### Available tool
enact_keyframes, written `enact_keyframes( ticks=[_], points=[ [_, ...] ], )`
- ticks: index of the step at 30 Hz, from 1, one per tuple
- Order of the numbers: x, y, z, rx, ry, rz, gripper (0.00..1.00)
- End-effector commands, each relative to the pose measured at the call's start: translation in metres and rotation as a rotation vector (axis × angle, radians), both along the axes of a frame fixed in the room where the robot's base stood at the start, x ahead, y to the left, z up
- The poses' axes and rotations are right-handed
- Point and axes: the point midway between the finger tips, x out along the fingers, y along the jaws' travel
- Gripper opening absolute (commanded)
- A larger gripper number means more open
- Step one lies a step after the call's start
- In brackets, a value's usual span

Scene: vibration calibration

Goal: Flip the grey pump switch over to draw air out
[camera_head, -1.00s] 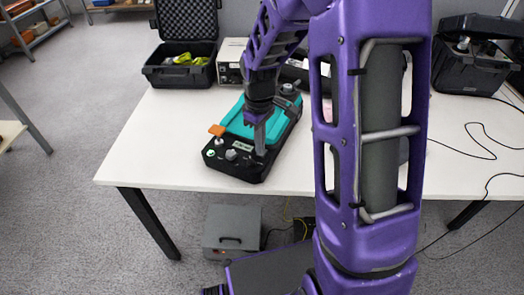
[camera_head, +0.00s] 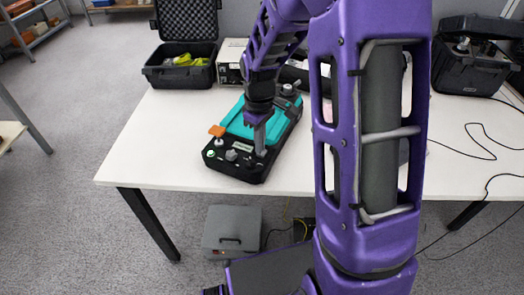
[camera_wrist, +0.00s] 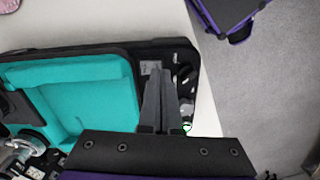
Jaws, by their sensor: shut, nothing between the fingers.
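The calibration unit is a black case (camera_head: 234,174) with a teal top (camera_head: 237,123), standing on the white table. Its front panel carries a grey knob (camera_head: 231,155), an orange-topped part and a green button (camera_head: 211,153). My gripper (camera_head: 260,154) is shut and empty, pointing down at the right part of this panel. In the wrist view the shut fingers (camera_wrist: 165,73) lie over the panel, beside dark controls (camera_wrist: 186,77). I cannot tell which control is the grey pump switch; the fingers may hide it. Contact cannot be made out.
An open black case (camera_head: 180,75) with yellow-green items stands behind at the left. Another open black case (camera_head: 472,70) stands at the back right, with black cables on the table. The table (camera_head: 150,140) is clear left of the unit. A grey box (camera_head: 231,230) sits on the floor.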

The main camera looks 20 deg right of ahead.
Motion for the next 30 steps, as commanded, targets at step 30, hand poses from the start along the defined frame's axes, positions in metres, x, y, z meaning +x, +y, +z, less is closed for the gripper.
enact_keyframes(
  ticks=[30],
  points=[
    [0.0001, 0.0000, -0.0063, 0.000, 0.000, 0.000, 0.00]
  ],
)
